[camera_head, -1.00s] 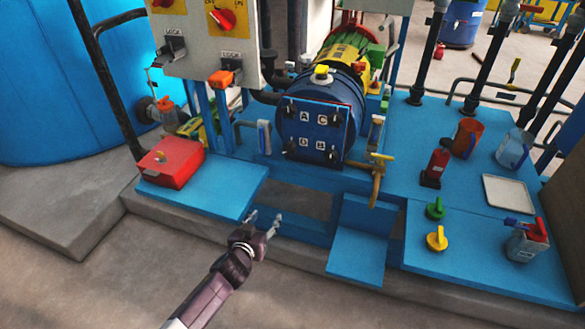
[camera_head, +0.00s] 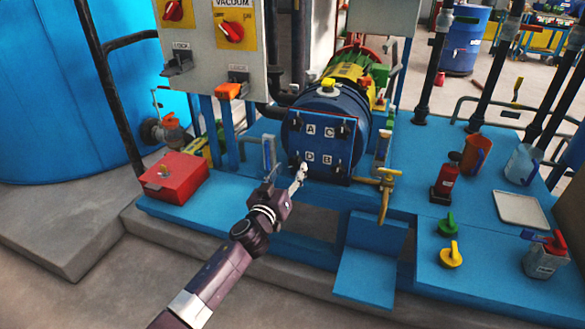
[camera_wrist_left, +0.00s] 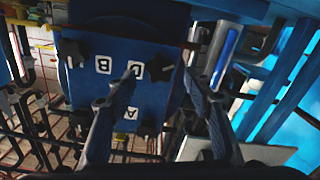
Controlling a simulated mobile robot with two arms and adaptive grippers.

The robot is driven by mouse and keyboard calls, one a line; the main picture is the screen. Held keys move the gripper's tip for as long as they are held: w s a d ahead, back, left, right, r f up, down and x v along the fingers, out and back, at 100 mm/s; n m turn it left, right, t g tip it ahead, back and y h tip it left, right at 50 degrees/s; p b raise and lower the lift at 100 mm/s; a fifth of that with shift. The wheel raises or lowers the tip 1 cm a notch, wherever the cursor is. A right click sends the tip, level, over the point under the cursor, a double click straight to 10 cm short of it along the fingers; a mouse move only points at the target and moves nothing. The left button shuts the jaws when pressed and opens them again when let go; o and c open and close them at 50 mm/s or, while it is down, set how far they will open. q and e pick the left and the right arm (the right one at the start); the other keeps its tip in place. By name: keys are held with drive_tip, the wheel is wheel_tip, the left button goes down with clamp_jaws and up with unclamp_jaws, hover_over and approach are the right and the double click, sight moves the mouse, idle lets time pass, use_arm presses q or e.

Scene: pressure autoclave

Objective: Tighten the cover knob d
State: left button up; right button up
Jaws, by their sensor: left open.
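The blue square cover (camera_head: 322,143) with letters A, C, D and B closes the front of the blue autoclave drum (camera_head: 345,105). Cover knob d, beside the letter D at the cover's lower left, is mostly hidden by my gripper in the head view. In the left wrist view, which shows the cover upside down, dark knob d (camera_wrist_left: 160,67) appears between the spread fingertips of my open left gripper (camera_wrist_left: 160,74). In the head view my left gripper (camera_head: 301,172) is at the cover's lower left corner. I cannot tell whether the fingers touch the knob. My right gripper is not in view.
A latch handle (camera_head: 268,153) stands left of the cover, and a yellow-handled valve (camera_head: 388,181) is at its lower right. A red box (camera_head: 174,178) sits at left.

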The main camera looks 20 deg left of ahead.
sight(296, 162)
use_arm(q)
drive_tip(key=shift+w, duration=1.4)
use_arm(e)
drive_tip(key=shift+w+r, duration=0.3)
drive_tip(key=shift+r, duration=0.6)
use_arm(q)
drive_tip(key=c, duration=1.2)
drive_tip(key=shift+o, duration=0.2)
